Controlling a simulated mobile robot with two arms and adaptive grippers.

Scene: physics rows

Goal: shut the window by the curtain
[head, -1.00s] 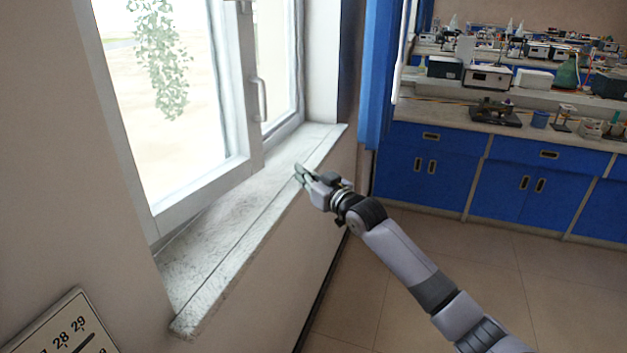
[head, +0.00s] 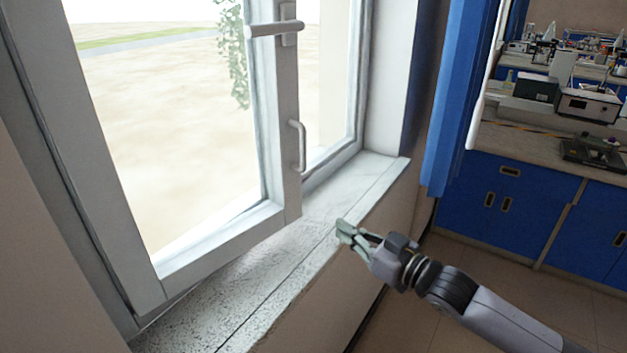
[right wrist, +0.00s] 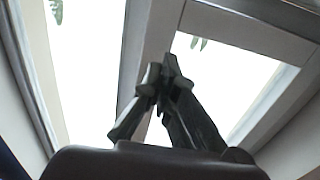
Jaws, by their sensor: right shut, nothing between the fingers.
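The window sash (head: 220,245) has a white frame and stands ajar, swung inward over the stone sill. A lever handle (head: 274,28) sits high on its right stile, and a pull handle (head: 298,147) sits below it. The blue curtain (head: 461,100) hangs to the right of the window. My right gripper (head: 343,230) is shut and empty, over the front edge of the sill, right of and below the sash's lower corner, apart from it. In the right wrist view its fingertips (right wrist: 172,70) meet in front of the window frame. My left gripper is not in view.
The speckled stone sill (head: 330,205) runs under the window. Blue lab cabinets (head: 520,215) with equipment on top stand at the right. The tiled floor (head: 440,270) between the wall and the cabinets looks clear.

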